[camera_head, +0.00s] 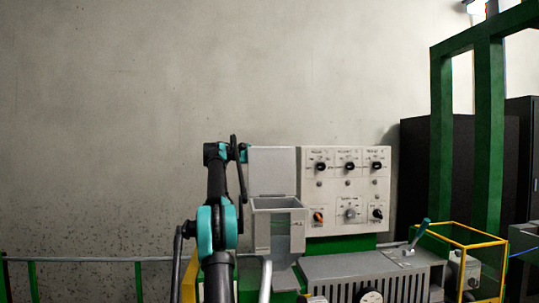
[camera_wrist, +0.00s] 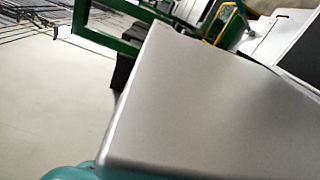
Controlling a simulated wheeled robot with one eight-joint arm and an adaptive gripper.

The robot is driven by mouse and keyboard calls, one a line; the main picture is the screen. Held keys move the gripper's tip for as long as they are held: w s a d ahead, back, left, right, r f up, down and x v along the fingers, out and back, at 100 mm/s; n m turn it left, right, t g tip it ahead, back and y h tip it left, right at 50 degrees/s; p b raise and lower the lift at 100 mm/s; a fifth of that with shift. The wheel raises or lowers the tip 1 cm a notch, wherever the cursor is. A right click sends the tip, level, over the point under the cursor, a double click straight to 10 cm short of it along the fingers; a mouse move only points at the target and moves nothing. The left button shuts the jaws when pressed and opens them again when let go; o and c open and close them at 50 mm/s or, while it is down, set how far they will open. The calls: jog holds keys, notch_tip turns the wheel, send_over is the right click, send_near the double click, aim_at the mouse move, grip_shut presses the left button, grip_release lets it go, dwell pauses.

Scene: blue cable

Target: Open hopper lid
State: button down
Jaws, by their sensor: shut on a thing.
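The hopper (camera_head: 278,228) is a light grey box on the machine, left of the control panel. Its lid (camera_head: 272,172) stands upright at the back of the hopper, and the hopper's mouth is uncovered. My gripper (camera_head: 244,153) is at the upper left edge of the lid, shut on it. The fingertips are small and partly hidden in the head view. In the wrist view the lid (camera_wrist: 205,105) is a large smooth grey plate that fills the middle. Teal parts of my gripper show at the bottom left there, and the contact itself is hidden.
A control panel (camera_head: 345,190) with several knobs stands right of the hopper. A lever with a teal handle (camera_head: 420,231), a yellow-framed guard (camera_head: 460,240) and a green frame (camera_head: 488,130) are further right. A plain wall (camera_head: 120,130) is behind; the space above the hopper is clear.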

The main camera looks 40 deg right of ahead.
aim_at(255, 154)
jog(key=shift+w+d+f, duration=0.1)
jog(key=shift+w, duration=0.15)
jog(key=c, duration=1.6)
grip_release()
jog(key=v, duration=0.7)
jog(key=shift+w, duration=0.15)
jog(key=shift+a, duration=0.25)
